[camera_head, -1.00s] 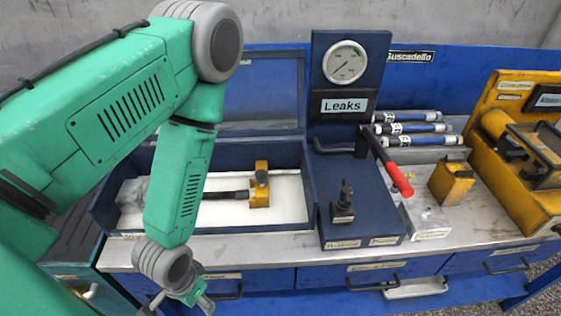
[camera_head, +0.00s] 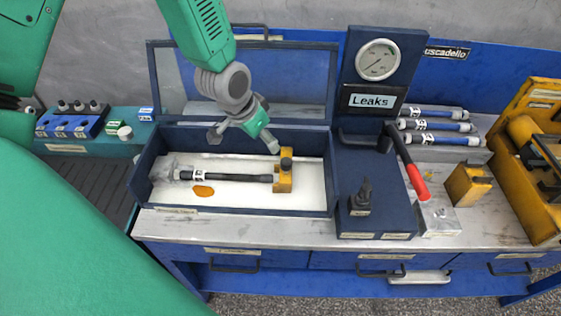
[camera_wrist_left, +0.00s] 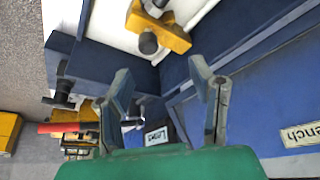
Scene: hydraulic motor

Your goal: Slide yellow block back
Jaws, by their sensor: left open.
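A yellow block (camera_head: 284,178) with a black knob stands at the right end of a black hose (camera_head: 233,177) inside the open blue box. It also shows at the top of the left wrist view (camera_wrist_left: 172,36). My left gripper (camera_head: 245,141) is open and empty. It hangs above the back part of the box, up and to the left of the block, and its right finger comes close to the block in the picture. I cannot tell whether they touch. In the left wrist view, the two fingers are spread below the block. My right gripper is out of view.
The blue box (camera_head: 143,178) has a raised clear lid behind it. A gauge panel (camera_head: 378,60), a red-handled lever (camera_head: 416,182) and a second yellow block (camera_head: 467,185) stand to the right.

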